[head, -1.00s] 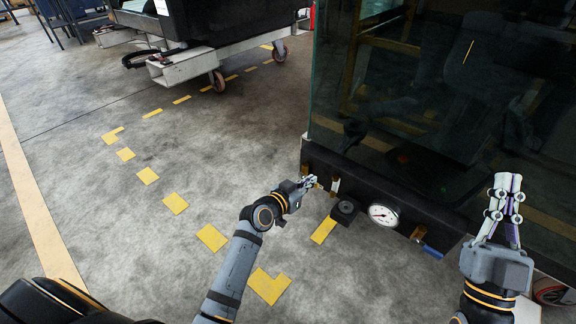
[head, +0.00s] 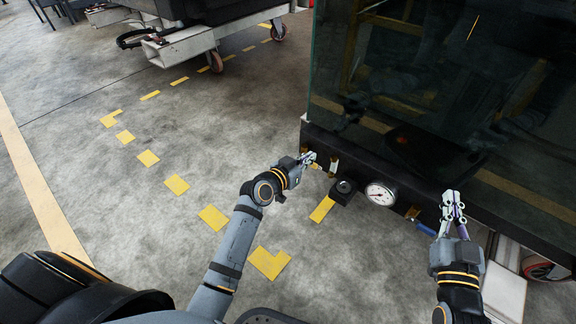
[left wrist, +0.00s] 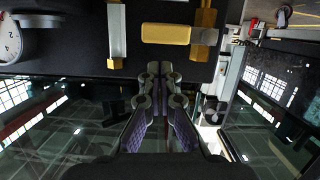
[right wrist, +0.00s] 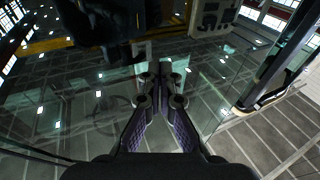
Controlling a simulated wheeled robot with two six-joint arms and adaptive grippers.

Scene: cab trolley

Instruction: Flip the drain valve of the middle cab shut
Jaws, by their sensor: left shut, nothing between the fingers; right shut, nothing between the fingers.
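The middle cab's dark lower panel (head: 450,185) carries a round white gauge (head: 380,194), a black box with a knob (head: 344,190), brass fittings (head: 333,165) and a blue-handled valve (head: 425,228). Which is the drain valve I cannot tell for sure. My left gripper (head: 310,157) is shut and empty beside the brass fittings at the panel's left end. In the left wrist view, a yellow lever (left wrist: 166,33) lies crosswise next to a brass fitting (left wrist: 205,18), just beyond the fingertips, apparently apart from them. My right gripper (head: 453,196) is shut and empty, right of the blue handle.
A glass pane (head: 400,90) rises above the panel. Another trolley (head: 180,45) with castors stands at the back left. Yellow floor marks (head: 213,218) run across the open grey floor at left. A white frame part (head: 505,290) and a wheel (head: 545,268) lie at lower right.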

